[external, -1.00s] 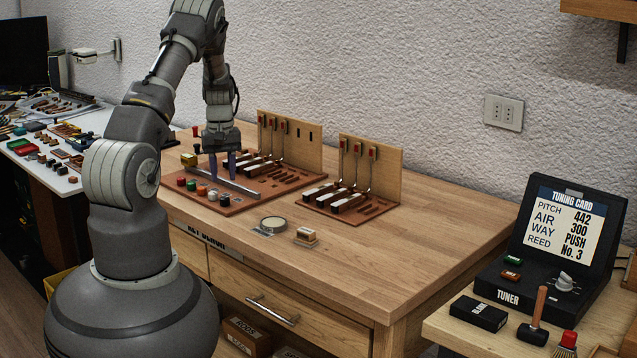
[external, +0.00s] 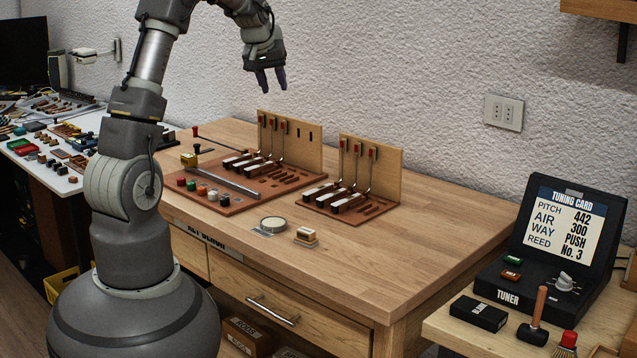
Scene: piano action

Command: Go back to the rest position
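My gripper (external: 271,80) is in the air above the back of the wooden workbench, over the left piano action model. Its fingers point down with a gap between them, and nothing is held. The left piano action model (external: 290,150) has a reddish-brown base with several keys, red-topped hammers and an upright wooden board. A metal rail lies along its front, with several coloured round buttons beside it. A smaller piano action model (external: 370,165) stands to its right. My gripper touches none of these.
A round tin (external: 273,224) and a small wooden block (external: 306,236) lie on the bench (external: 430,235) front. The bench's right side is clear. A black tuner (external: 550,250) with a card, a mallet (external: 534,318) and a black box (external: 479,313) stand on the right table.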

